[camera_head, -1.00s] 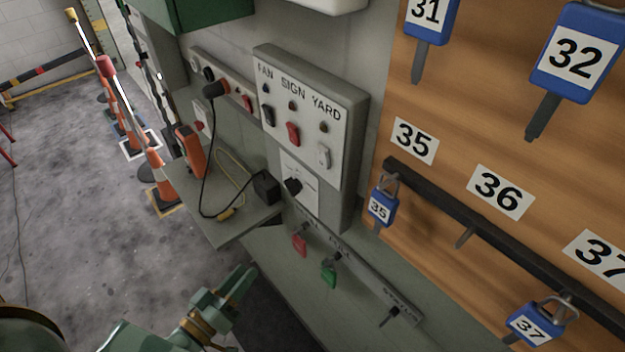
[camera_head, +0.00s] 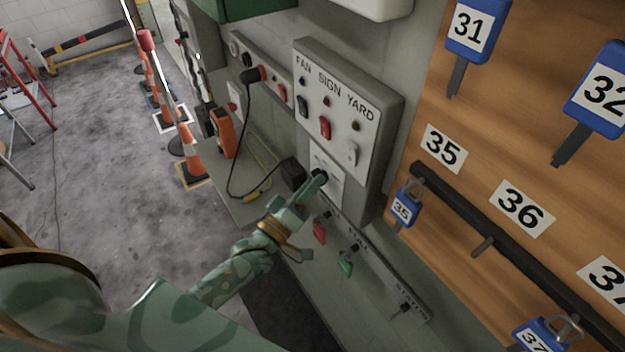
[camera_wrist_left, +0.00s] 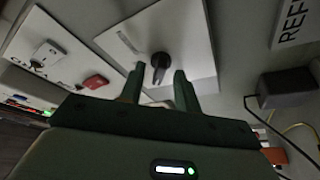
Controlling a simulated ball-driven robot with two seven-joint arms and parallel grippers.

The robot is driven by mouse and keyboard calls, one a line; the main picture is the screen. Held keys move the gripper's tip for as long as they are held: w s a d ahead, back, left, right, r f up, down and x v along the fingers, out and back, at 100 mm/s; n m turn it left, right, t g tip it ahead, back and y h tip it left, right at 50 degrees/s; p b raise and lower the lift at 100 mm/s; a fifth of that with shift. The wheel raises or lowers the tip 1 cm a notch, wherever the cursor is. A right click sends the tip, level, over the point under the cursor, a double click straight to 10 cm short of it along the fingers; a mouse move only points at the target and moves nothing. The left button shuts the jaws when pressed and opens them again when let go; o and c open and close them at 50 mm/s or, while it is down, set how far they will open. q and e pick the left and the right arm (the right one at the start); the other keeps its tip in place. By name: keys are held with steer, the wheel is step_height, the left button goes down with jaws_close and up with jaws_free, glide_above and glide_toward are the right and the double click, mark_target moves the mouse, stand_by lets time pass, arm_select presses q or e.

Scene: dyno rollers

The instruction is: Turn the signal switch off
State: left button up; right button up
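A dark rotary knob sits on a white plate (camera_head: 327,165) below the panel labelled FAN, SIGN, YARD. I cannot read the plate's label. The wrist view shows the knob (camera_wrist_left: 159,62) sticking out from the plate. My left gripper (camera_head: 314,184) reaches up to it, partly hiding it in the head view. In the wrist view the left gripper's fingers (camera_wrist_left: 159,78) are apart, one on each side of the knob's end, with visible gaps. The panel above carries a black FAN rocker (camera_head: 303,105), a red SIGN rocker (camera_head: 325,127) and a white YARD rocker (camera_head: 351,153). My right gripper is not in view.
A black adapter (camera_head: 292,172) with a cable lies on the shelf just left of the knob. An orange handheld device (camera_head: 224,132) stands farther left. A board with numbered blue padlocks is at right.

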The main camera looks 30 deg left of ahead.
arm_select(q)
steer(key=shift+w+d+r, duration=0.1)
steer(key=shift+w+d, duration=0.15)
steer(key=shift+w, duration=0.25)
steer(key=shift+s+a, duration=0.1)
steer(key=shift+c, duration=1)
steer(key=c, duration=0.5)
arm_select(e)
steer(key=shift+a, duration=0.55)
